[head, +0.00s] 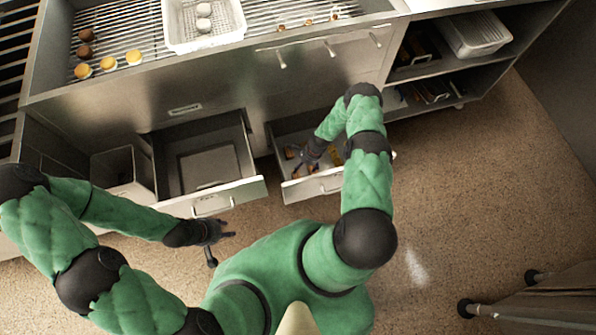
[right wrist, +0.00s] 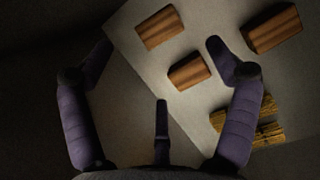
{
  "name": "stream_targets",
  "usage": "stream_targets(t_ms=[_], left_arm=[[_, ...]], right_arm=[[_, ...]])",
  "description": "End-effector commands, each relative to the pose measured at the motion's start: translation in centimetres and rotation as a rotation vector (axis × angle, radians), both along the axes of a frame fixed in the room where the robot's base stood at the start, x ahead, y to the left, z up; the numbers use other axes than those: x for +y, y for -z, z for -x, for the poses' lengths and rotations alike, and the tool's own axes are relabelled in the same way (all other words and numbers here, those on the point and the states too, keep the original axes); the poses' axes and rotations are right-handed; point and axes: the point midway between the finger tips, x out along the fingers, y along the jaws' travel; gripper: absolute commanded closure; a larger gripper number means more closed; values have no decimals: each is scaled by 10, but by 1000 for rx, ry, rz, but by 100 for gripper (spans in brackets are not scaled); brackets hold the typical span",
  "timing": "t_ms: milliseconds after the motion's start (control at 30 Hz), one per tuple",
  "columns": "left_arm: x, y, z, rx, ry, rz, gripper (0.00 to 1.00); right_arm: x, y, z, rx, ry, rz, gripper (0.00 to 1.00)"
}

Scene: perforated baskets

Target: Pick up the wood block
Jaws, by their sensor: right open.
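Three brown striped wood blocks lie apart in the right wrist view: one at top centre (right wrist: 159,28), one at the middle (right wrist: 189,71) and one at upper right (right wrist: 272,28). They rest on the pale floor of the open right drawer (head: 313,188). My right gripper (head: 303,160) reaches into this drawer. In the right wrist view its fingers (right wrist: 158,50) are spread and empty, with the middle block and top block seen between and beyond them. My left gripper (head: 224,234) is open and empty, in front of the left drawer.
A yellowish, ridged bundle (right wrist: 252,124) lies partly behind a right finger. The left drawer (head: 212,203) is open, holding a flat grey tray-like thing. A grill with food and a white basket (head: 206,43) are above. Shelves stand at right; the floor at right is mostly clear.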

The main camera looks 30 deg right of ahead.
Motion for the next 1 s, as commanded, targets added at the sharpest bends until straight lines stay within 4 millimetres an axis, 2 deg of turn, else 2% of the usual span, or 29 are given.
stream_targets(t_ms=[33, 200, 467, 800, 1000], left_arm=[[0, 5, 0, -1, -1, 0, 60], [0, 16, 0, -1, -1, 0, 60], [0, 22, 0, 0, 0, 0, 60], [0, 49, 0, 0, 0, 0, 60], [0, 51, 0, 0, 0, 0, 60]], right_arm=[[4, 10, 0, 2, -1, -2, 12], [10, 34, -2, 0, -2, 0, 12], [15, 48, -4, -1, -4, 0, 12], [26, 89, -8, -1, -5, 0, 12], [28, 95, -9, -3, -3, 2, 12]])
